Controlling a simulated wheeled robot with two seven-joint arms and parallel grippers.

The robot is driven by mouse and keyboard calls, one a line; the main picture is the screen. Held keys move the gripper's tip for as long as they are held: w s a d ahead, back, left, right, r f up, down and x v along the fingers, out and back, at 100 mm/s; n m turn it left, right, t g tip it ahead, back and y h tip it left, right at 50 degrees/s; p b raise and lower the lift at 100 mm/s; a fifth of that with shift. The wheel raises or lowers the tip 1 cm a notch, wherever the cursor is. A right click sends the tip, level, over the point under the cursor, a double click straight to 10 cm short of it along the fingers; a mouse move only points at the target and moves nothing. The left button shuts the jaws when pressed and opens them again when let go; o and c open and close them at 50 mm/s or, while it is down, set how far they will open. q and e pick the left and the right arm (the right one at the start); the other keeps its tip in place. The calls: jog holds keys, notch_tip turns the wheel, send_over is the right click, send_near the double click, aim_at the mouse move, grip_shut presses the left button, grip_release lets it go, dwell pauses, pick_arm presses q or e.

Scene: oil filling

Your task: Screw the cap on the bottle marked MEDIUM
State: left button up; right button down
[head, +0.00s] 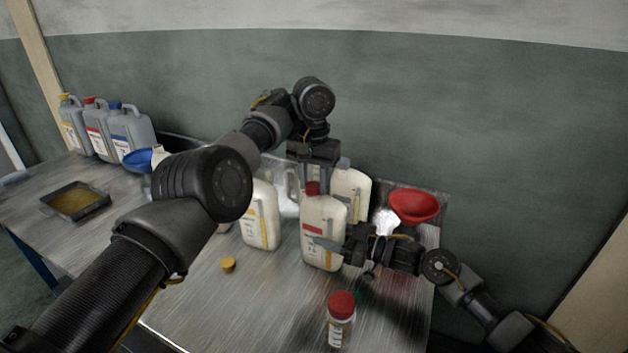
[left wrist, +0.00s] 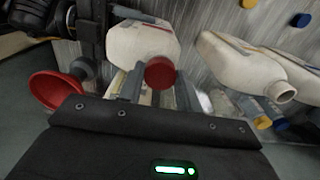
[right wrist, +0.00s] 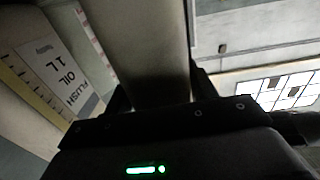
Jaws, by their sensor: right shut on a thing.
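A cream bottle with a red label (head: 323,240) stands upright at the middle of the table; I cannot read its marking. A red cap (head: 312,188) sits at its neck, and the cap also shows in the left wrist view (left wrist: 160,73). I cannot tell how tight it is. My left gripper (head: 314,174) points down from above, open, with its fingers on either side of the red cap. My right gripper (head: 345,243) is shut on the bottle's body from the right. In the right wrist view the bottle body (right wrist: 150,45) fills the space between the fingers.
A yellow-labelled bottle (head: 260,215) stands to the left, another cream bottle (head: 352,190) behind. A red funnel (head: 414,204) is at the right. A small red-capped bottle (head: 340,320) and a yellow cap (head: 228,265) are in front. A tray (head: 100,200) and jugs (head: 130,130) are far left.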

pick_arm(q)
jog(key=c, duration=0.4)
jog(key=m, duration=0.3)
jog(key=o, duration=1.1)
jog(key=shift+c, duration=0.2)
jog(key=shift+r, duration=2.25)
jog(key=shift+c, duration=0.2)
